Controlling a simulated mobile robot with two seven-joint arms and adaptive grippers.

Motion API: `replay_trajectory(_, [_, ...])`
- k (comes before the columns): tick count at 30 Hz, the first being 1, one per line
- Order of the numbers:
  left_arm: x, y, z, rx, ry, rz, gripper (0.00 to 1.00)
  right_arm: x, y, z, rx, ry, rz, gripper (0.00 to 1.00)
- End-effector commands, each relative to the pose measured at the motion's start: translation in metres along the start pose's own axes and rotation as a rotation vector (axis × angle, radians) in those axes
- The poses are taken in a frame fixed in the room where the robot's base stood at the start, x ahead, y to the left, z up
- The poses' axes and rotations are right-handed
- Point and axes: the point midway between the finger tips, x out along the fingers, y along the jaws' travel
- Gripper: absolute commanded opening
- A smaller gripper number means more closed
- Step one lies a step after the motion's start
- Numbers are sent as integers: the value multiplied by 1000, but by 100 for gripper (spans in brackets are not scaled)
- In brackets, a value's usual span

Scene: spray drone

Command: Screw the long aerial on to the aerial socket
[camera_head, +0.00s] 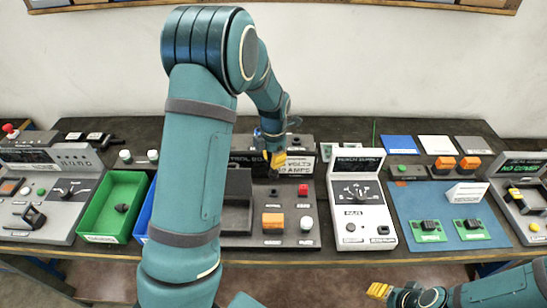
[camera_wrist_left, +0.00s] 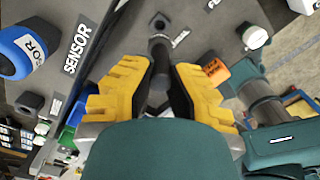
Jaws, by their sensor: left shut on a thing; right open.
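My left gripper (camera_head: 277,162) is over the back of the grey middle console. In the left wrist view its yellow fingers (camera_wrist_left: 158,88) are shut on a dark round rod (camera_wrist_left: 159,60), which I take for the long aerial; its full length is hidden. The rod's far end is close to the grey panel. A dark block with a round hole (camera_wrist_left: 159,22) is just beyond it, perhaps the aerial socket; its label is unreadable. I cannot tell whether they touch. My right gripper (camera_head: 378,291) is open and empty in front of the bench.
A blue-bodied sensor (camera_wrist_left: 18,52) stands beside the SENSOR label. A green bin (camera_head: 112,205) and part of a blue bin are left of my left arm. A white-faced supply unit (camera_head: 358,200) and a blue mat (camera_head: 410,208) with green boards are to the right.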

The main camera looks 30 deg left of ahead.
Motion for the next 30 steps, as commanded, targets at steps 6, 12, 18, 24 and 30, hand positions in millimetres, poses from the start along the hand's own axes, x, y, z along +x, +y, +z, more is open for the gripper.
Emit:
replay_trajectory(6, [20,0,0,-1,1,-1,0,13,5,2,1,0,1,47])
replay_trajectory(12, [38,0,0,-1,1,-1,0,24,9,3,1,0,3,47])
replay_trajectory(18, [53,0,0,-1,0,-1,0,34,12,4,1,1,5,47])
replay_trajectory(24, [58,0,0,-1,-1,0,0,36,13,5,1,1,6,47])
replay_trajectory(30, [58,0,0,-1,-1,0,0,36,12,5,1,1,6,47])
